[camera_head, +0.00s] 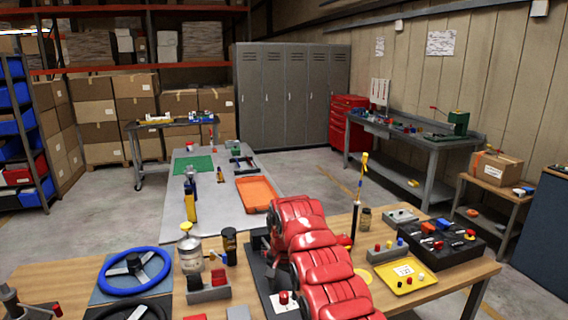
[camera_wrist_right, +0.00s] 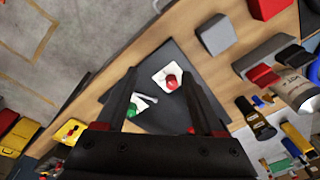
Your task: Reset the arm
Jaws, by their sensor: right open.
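A dark plate (camera_head: 262,272) lies on the near wooden table, partly hidden behind my red right arm. On it sits a red button on a white base (camera_head: 283,298). The right wrist view shows the plate (camera_wrist_right: 190,113), the red button (camera_wrist_right: 172,81) and a green button on a white base (camera_wrist_right: 139,106). My right gripper (camera_head: 259,243) hangs over the plate, partly hidden by my arm. In the right wrist view my right gripper (camera_wrist_right: 163,78) is open and empty, its fingers either side of the buttons. I cannot tell their height above them. My left gripper is out of view.
A blue steering wheel (camera_head: 134,271), a metal can (camera_head: 191,254) and a grey block with red parts (camera_head: 208,287) stand left of the plate. A yellow tray (camera_head: 410,276) and a black box (camera_head: 441,243) are at the right. An orange tray (camera_head: 256,194) lies beyond.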

